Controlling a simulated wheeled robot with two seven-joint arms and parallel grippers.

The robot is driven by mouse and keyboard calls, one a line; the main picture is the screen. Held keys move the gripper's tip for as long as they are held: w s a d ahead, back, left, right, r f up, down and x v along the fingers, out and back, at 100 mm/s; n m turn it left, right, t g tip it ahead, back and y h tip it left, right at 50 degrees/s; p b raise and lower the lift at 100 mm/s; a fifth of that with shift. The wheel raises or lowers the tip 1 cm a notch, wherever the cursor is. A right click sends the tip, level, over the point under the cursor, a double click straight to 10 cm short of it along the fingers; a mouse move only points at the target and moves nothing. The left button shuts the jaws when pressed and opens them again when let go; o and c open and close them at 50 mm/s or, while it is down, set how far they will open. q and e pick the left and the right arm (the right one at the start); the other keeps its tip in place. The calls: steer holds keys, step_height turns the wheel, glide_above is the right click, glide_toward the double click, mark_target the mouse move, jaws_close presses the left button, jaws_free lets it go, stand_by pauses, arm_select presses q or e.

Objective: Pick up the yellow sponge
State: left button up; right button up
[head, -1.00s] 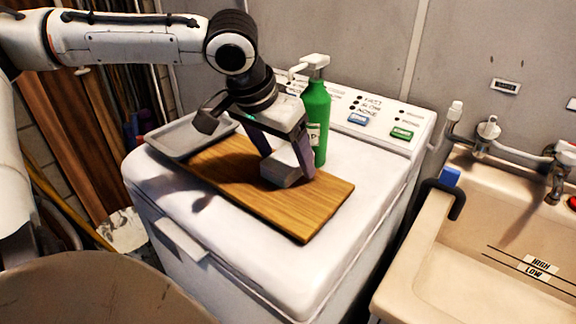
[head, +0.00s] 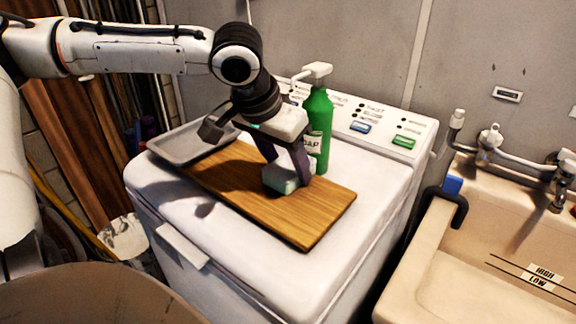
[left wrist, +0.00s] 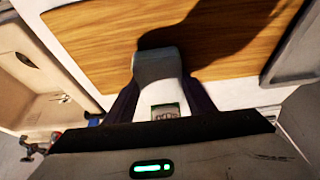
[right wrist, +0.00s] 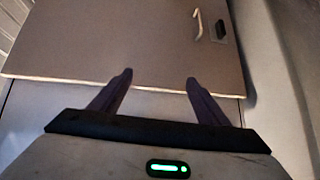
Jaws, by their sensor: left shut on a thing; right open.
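No yellow sponge can be made out in any view. My left gripper (head: 290,168) reaches down over the wooden board (head: 318,216) on the white washing machine and is shut on a pale grey-white block (head: 281,183). The block is low at the board; whether it touches it I cannot tell. In the left wrist view the pale block (left wrist: 158,68) sits between the two dark fingers and has a small dark-marked patch near its base. My right gripper (right wrist: 158,80) is open and empty, in front of a flat grey-brown surface, away from the board.
A green soap bottle (head: 317,125) with a white pump stands right behind the left gripper. A grey tray (head: 190,142) lies at the board's left end. A beige sink (head: 470,240) with a tap is at the right. The machine top (head: 235,245) is clear in front.

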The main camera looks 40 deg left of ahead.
mark_target(291, 164)
arm_select(q)
steer(key=v, duration=0.3)
steer(key=shift+w+r, duration=0.25)
steer(key=shift+r, duration=0.1)
steer(key=s, duration=0.4)
steer(key=shift+s+d, duration=0.25)
steer(key=shift+d, duration=0.05)
steer(key=s+b, duration=0.4)
steer(key=s+f+b, duration=0.1)
steer(key=s+b, duration=0.1)
steer(key=s, duration=0.1)
steer(key=shift+s+d, duration=0.1)
steer(key=shift+d, duration=0.3)
steer(key=s+b, duration=0.2)
steer(key=s, duration=0.1)
steer(key=s+r+b, duration=0.1)
steer(key=s, duration=0.1)
steer(key=shift+s+d, duration=0.2)
steer(key=shift+s, duration=0.05)
arm_select(e)
step_height(291, 164, down, 7)
steer(key=shift+a+r, duration=0.15)
steer(key=shift+a, duration=0.25)
steer(key=shift+r, duration=0.1)
